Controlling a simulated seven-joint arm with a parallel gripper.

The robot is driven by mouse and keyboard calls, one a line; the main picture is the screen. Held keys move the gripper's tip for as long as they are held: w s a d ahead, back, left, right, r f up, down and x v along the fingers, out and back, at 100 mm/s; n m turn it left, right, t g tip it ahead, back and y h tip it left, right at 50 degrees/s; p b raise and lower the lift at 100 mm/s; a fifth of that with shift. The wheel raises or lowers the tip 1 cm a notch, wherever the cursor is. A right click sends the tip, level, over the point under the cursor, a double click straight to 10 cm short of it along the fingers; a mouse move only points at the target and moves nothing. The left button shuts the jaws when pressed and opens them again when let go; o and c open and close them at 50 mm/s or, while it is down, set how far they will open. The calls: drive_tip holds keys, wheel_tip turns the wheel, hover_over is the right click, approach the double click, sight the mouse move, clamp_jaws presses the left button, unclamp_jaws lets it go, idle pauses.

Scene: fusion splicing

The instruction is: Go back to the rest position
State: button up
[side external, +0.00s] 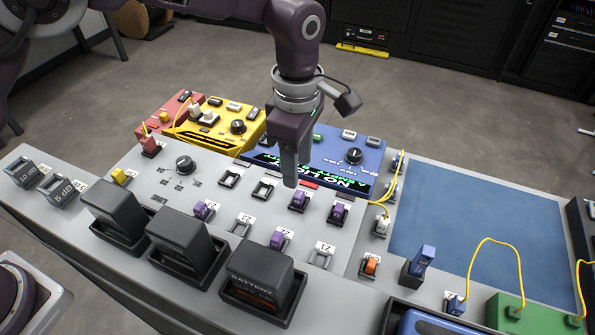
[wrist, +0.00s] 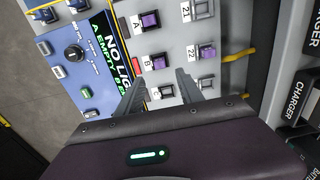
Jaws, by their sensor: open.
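My gripper (side external: 290,182) points down over the grey panel (side external: 150,185), just in front of the blue meter (side external: 335,150). Its fingers look apart and empty in the wrist view (wrist: 162,90), where they hang over the labelled sockets. Purple connectors sit in several sockets, one (side external: 299,200) close beside the fingertips in the side external view and another (side external: 277,240) nearer the front. Whether the fingertips touch the panel cannot be told.
Black batteries (side external: 185,240) stand upright along the front. A yellow device (side external: 215,122) and a red device (side external: 180,110) are behind left. A bare blue mat (side external: 475,230) lies right. Yellow cables arch from a green box (side external: 535,312). Open air surrounds my arm above the panel.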

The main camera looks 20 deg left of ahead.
drive_tip(key=s+a+r+m+t+h, duration=0.1)
drive_tip(key=s+a+r+m, duration=0.35)
drive_tip(key=a+r, duration=0.35)
drive_tip(key=s+a+r+m+t, duration=0.2)
drive_tip(key=s+a+r+m, duration=0.25)
drive_tip(key=a+r, duration=0.4)
drive_tip(key=s+a+m+t, duration=0.1)
drive_tip(key=s+a+m, duration=0.1)
drive_tip(key=s, duration=0.3)
drive_tip(key=s+a+f+m, duration=0.1)
drive_tip(key=s+a+m, duration=0.2)
drive_tip(key=s, duration=0.3)
drive_tip(key=s+a+m+t+y, duration=0.1)
drive_tip(key=s+a+m, duration=0.2)
drive_tip(key=s+m, duration=0.1)
drive_tip(key=shift+s+f+t, duration=0.3)
drive_tip(key=shift+s+f, duration=0.05)
drive_tip(key=shift+s, duration=0.45)
